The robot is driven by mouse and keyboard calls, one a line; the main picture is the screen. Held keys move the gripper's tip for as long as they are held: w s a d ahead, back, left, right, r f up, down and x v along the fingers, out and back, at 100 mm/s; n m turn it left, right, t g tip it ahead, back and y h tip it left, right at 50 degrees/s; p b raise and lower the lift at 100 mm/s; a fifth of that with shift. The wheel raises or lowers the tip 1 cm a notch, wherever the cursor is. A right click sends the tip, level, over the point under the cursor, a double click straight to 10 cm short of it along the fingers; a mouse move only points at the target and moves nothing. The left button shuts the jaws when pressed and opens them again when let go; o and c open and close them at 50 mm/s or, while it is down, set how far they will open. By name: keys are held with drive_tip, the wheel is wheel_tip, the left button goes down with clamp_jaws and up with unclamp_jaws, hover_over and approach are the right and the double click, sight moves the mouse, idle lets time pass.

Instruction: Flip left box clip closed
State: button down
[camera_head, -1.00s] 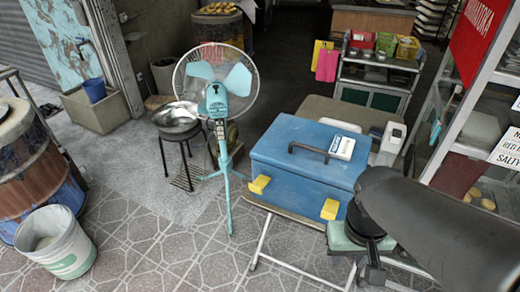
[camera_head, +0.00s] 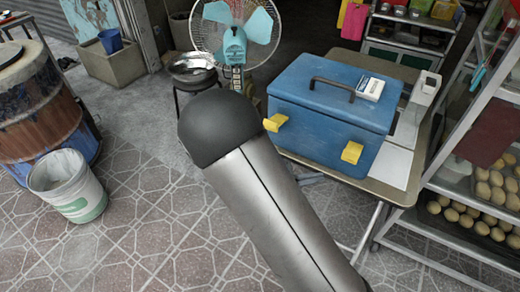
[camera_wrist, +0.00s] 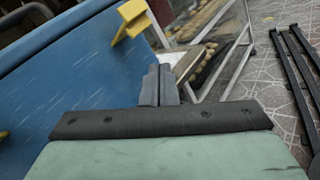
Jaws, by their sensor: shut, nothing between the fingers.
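The blue box (camera_head: 325,108) with a dark handle stands on a table, its lid down. Two yellow clips are on its front: the left clip (camera_head: 276,122) and the right clip (camera_head: 352,152). Both appear to stick out from the front. My arm reaches up just left of the left clip in the head view, where my gripper is hidden. In the wrist view my gripper (camera_wrist: 160,85) is shut and empty, close to the blue box face (camera_wrist: 75,75).
A white packet (camera_head: 370,89) lies on the lid. A fan (camera_head: 235,45) stands behind my arm. The folding table (camera_head: 395,190) carries the box, with a rack of round goods (camera_head: 480,215) at its right. Tiled floor at the front left is open, near a white bucket (camera_head: 68,185).

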drive_tip(key=w+a+f+n+t+y+b, duration=0.1)
drive_tip(key=a+f+n+t+y, duration=0.2)
drive_tip(key=a+n+t, duration=0.4)
drive_tip(key=w+a+f+n+t+y+b, duration=0.1)
drive_tip(key=a+f+n+t+y, duration=0.2)
drive_tip(key=a+n+t, duration=0.4)
drive_tip(key=a+f+t, duration=0.1)
drive_tip(key=a+t, duration=0.1)
drive_tip(key=a, duration=0.1)
drive_tip(key=shift+w+a+f+t, duration=0.25)
drive_tip(key=shift+w+f+t, duration=0.1)
drive_tip(key=shift+w+t, duration=0.05)
drive_tip(key=p, duration=0.2)
approach(277, 121)
drive_tip(key=w, duration=0.2)
drive_tip(key=shift+w+d+r, duration=0.35)
drive_tip(key=shift+d+r, duration=0.2)
drive_tip(key=shift+r, duration=0.05)
drive_tip(key=shift+a, duration=0.1)
